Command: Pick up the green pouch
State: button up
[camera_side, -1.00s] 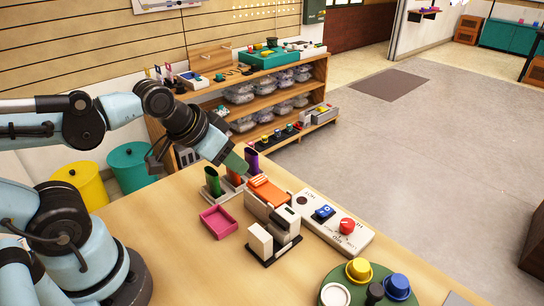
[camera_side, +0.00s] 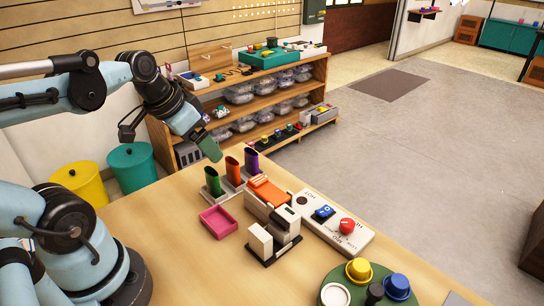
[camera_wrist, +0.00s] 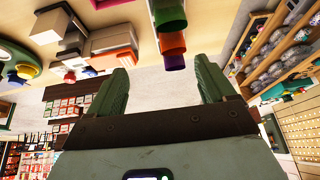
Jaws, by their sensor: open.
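The green pouch (camera_side: 213,181) is a tube-like holder with a slanted open top, standing upright at the left end of a row on the table. It also shows at the top of the wrist view (camera_wrist: 169,17). An orange pouch (camera_side: 233,171) and a purple pouch (camera_side: 251,159) stand beside it. My gripper (camera_side: 211,150) is above the table, higher than the green pouch and apart from it. In the wrist view my gripper (camera_wrist: 163,82) has its two green fingers spread wide with nothing between them.
A pink tray (camera_side: 218,222) lies just in front of the pouches. An orange-topped block (camera_side: 268,190), a white and black stand (camera_side: 272,240) and a control panel (camera_side: 335,222) are to the right. A shelf (camera_side: 262,100) stands behind the table.

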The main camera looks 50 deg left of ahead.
jog(key=s+a+r+g, duration=0.1)
jog(key=s+a, duration=0.1)
jog(key=a, duration=0.2)
send_over(210, 172)
jog(key=s, duration=0.2)
jog(key=shift+f, duration=2.9)
jog(key=shift+x, duration=2.65)
jog(key=shift+s, duration=0.15)
jog(key=c, duration=1.1)
